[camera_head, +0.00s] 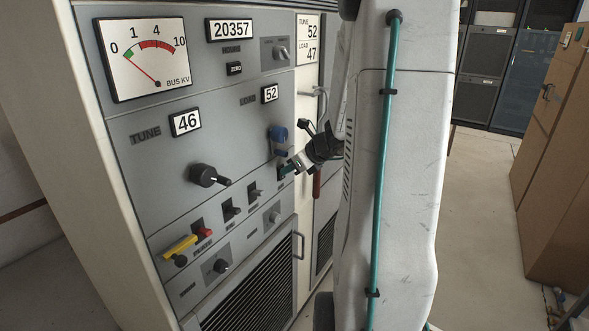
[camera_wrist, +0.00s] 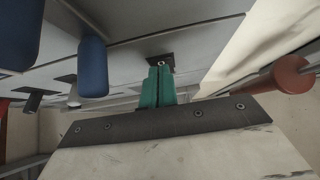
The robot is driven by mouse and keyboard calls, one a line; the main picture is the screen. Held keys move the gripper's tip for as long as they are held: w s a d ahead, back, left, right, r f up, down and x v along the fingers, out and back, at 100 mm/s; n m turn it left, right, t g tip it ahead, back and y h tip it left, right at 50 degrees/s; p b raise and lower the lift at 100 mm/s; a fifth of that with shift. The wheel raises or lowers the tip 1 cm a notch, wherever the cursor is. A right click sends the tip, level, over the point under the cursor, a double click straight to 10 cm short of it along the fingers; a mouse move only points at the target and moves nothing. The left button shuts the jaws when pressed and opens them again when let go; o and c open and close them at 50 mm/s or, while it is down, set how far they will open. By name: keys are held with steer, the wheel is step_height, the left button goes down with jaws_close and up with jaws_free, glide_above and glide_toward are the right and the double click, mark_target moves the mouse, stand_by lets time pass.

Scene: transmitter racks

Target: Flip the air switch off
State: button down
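My gripper (camera_head: 285,169) is at the right edge of the grey control panel (camera_head: 150,165), just below a blue knob (camera_head: 278,134). In the wrist view its two green fingers (camera_wrist: 158,86) lie side by side with only a thin dark line between them. Their tips are at a small dark switch plate (camera_wrist: 161,61) with a small pale lever end; I cannot tell if they touch it. Other toggle switches (camera_head: 255,191) (camera_head: 232,211) sit in a row to the left. The switch labels are too small to read, so I cannot tell which is the air switch.
A blue handle (camera_wrist: 93,67) hangs close left of my fingers, and a red round knob (camera_wrist: 288,74) is to the right. A black tune knob (camera_head: 208,176) and a yellow handle (camera_head: 180,247) stick out of the panel. Brown cabinets (camera_head: 555,150) stand right, across open floor.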

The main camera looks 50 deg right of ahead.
steer(key=shift+r, duration=0.1)
steer(key=shift+r, duration=0.7)
steer(key=v, duration=1.3)
steer(key=shift+s, duration=0.15)
steer(key=shift+d, duration=0.1)
